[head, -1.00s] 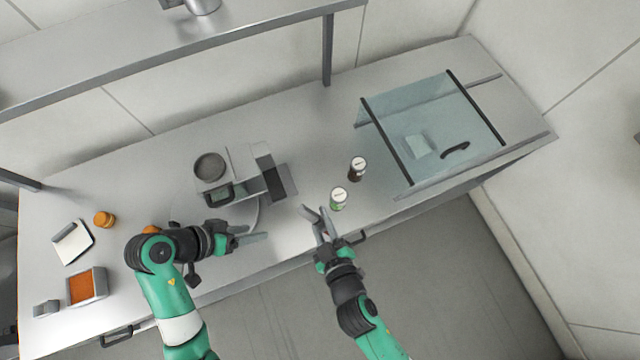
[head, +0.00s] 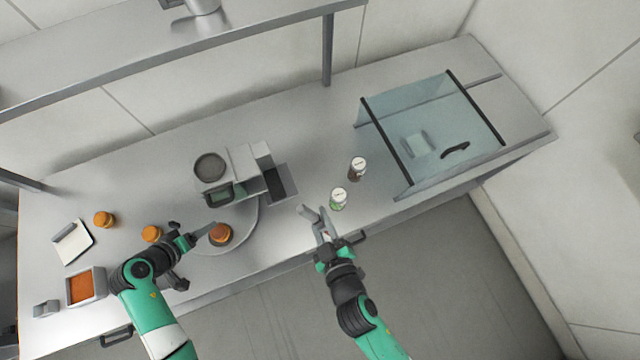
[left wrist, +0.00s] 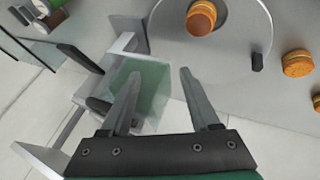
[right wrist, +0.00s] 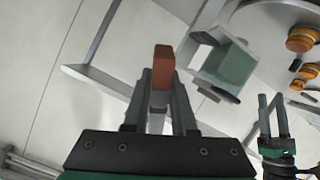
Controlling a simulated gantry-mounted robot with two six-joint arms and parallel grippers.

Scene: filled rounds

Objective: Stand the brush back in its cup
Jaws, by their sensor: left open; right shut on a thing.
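My right gripper (head: 318,216) is shut on a slim thing that looks like the brush. In the right wrist view a red-brown block end (right wrist: 163,62) on a grey stem shows between the fingers. The held thing is above the counter's front edge, left of the green-bodied jar (head: 338,199). My left gripper (head: 203,234) is open and empty beside the round plate (head: 246,228), left of a filled round (head: 220,234) on it. Its open fingers show in the left wrist view (left wrist: 160,78). I cannot tell which thing is the brush's cup.
A machine with a round grey top (head: 209,167) stands behind the plate. A dark jar (head: 357,168) and a glass case (head: 432,130) are at right. More filled rounds (head: 104,219), a white board (head: 72,243) and an orange-filled tub (head: 104,284) are at left. A shelf hangs behind.

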